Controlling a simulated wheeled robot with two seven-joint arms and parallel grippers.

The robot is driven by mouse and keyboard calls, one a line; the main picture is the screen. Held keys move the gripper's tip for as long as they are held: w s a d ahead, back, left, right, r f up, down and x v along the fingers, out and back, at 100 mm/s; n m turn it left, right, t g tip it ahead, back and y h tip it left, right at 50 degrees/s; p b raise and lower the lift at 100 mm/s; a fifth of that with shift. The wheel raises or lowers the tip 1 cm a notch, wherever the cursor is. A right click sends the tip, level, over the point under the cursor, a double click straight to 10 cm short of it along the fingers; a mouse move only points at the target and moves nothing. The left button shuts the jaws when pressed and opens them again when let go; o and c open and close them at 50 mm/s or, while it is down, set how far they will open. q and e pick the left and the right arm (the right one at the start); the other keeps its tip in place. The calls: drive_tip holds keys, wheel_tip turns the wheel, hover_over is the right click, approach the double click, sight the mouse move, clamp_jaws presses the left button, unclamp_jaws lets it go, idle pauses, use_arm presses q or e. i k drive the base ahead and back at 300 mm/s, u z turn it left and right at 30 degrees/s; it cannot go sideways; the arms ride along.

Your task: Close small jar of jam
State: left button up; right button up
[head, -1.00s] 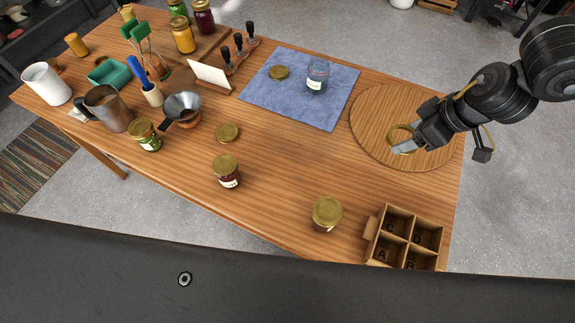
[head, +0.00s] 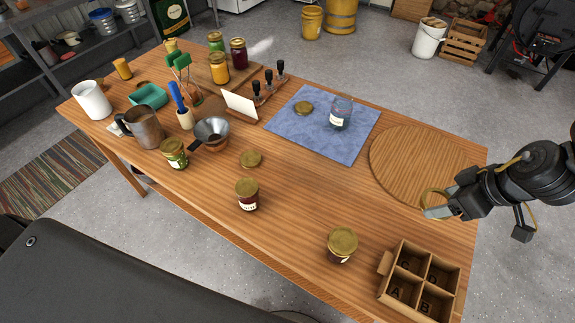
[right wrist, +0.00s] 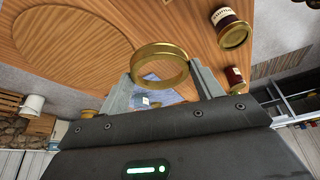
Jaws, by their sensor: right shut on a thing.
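My right gripper (head: 440,207) is shut on a gold ring-shaped lid band (right wrist: 160,65), held above the table near the lower right edge of the round board. The band also shows in the head view (head: 433,192). A clear glass jar (head: 341,113) with a white label stands on the blue cloth, seemingly without a lid. A dark red jar (head: 247,197) and a jar (head: 341,246) nearer me both have gold lids on. My left gripper is not in view.
A divided wooden box (head: 420,282) stands at the near right corner. The round wooden board (head: 420,160) is empty. A funnel (head: 212,130), a metal jug (head: 143,128) and a green jar (head: 174,154) crowd the left. The table's middle right is clear.

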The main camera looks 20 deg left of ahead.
sight(247, 189)
drive_tip(key=k, duration=0.5)
drive_tip(key=u, duration=0.7)
drive_tip(key=i, duration=0.5)
drive_tip(key=u, duration=0.05)
